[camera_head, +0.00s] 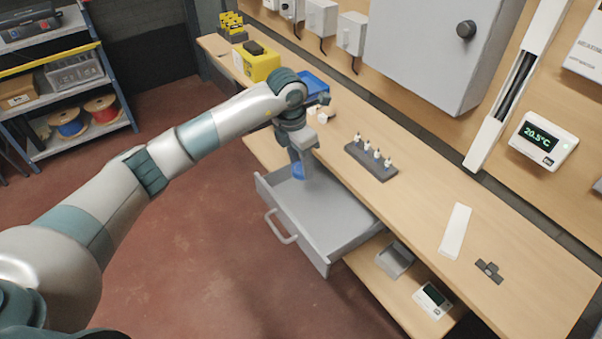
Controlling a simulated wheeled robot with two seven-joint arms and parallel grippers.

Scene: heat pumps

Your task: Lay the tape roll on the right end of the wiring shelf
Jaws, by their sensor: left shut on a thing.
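My left arm reaches across from the left, and its left gripper (304,165) points down over the open grey drawer (338,226). The gripper is shut on a small blue thing (298,171), which looks like the tape roll. Part of it is hidden by the gripper, and I cannot tell whether it touches the drawer floor. A wooden lower shelf (378,280) runs under the workbench, right of the drawer; I cannot tell for sure that it is the wiring shelf. My right gripper is not in view.
The workbench (420,190) carries a dark rack of small bottles (371,160), a white strip (455,231) and dark small parts (489,270). A grey tray (394,260) and a small display unit (432,300) occupy the lower shelf. A blue bin (312,84) stands behind the gripper.

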